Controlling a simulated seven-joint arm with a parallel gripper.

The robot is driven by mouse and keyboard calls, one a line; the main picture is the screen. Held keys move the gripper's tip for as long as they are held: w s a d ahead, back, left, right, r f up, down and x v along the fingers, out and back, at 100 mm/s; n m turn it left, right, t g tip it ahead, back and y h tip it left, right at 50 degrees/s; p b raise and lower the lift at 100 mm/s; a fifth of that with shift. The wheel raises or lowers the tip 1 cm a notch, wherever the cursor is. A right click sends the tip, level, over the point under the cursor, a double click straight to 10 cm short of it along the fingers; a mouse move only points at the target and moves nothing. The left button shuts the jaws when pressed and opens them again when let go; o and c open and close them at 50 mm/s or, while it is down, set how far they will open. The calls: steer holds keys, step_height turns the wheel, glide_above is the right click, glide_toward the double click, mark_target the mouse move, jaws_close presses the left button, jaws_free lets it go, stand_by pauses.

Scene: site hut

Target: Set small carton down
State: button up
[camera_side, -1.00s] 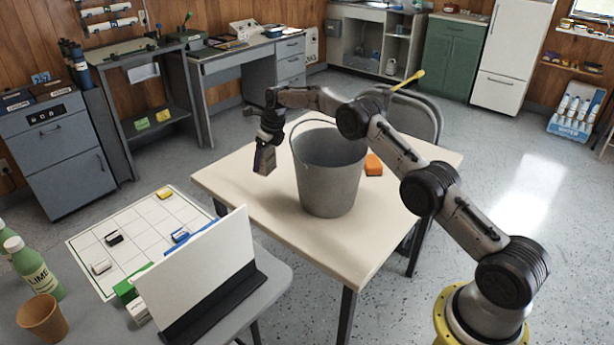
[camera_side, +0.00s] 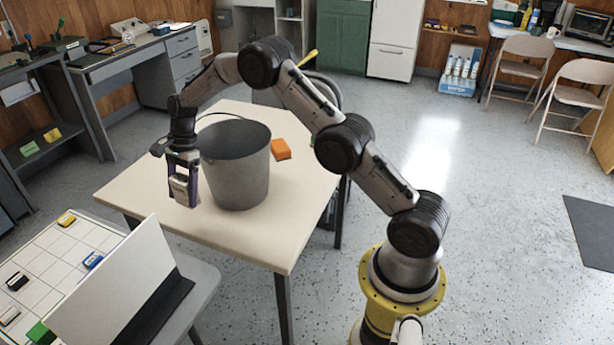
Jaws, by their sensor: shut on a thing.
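My gripper (camera_side: 184,198) hangs fingers down at the left side of the grey bucket. It is shut on the small carton (camera_side: 180,187), a pale box with a dark purple part, which shows between the two fingers. The carton looks upright, at or just above the cream table top (camera_side: 262,228); I cannot tell whether it touches. The fingers hide its sides.
The grey bucket (camera_side: 238,175) stands on the table close to the right of my gripper. An orange block (camera_side: 281,149) lies behind it to the right. The table's front part is clear. A white panel (camera_side: 120,280) stands on a lower-left surface beside a gridded board (camera_side: 50,250).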

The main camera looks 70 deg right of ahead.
steer(key=s+a+f+n+g+h, duration=0.2)
steer(key=s+n+g, duration=0.1)
steer(key=s+n, duration=1.15)
steer(key=s+d+r+m+t, duration=0.2)
steer(key=s+d+m, duration=0.3)
steer(key=d+m, duration=0.45)
steer(key=s+d+r+m+t+h, duration=0.15)
steer(key=s+d+m, duration=0.25)
steer(key=d+m, duration=0.6)
steer(key=s+d+r+m+t, duration=0.25)
steer(key=s+d+m, duration=0.25)
steer(key=d+m, duration=0.45)
steer(key=w+d+f, duration=0.2)
steer(key=w+f, duration=0.1)
steer(key=w+d+f+m, duration=0.1)
steer(key=w+d+f, duration=0.2)
steer(key=f, duration=0.1)
steer(key=w+d+f+m, duration=0.1)
steer(key=w+d+f, duration=0.2)
steer(key=shift+w+f, duration=0.2)
steer(key=shift+w, duration=0.05)
steer(key=shift+s+x, duration=0.2)
steer(key=shift+x, duration=0.65)
steer(key=shift+s+x, duration=0.15)
steer(key=shift+x, duration=0.7)
steer(key=shift+d+f, duration=0.2)
steer(key=shift+f, duration=0.1)
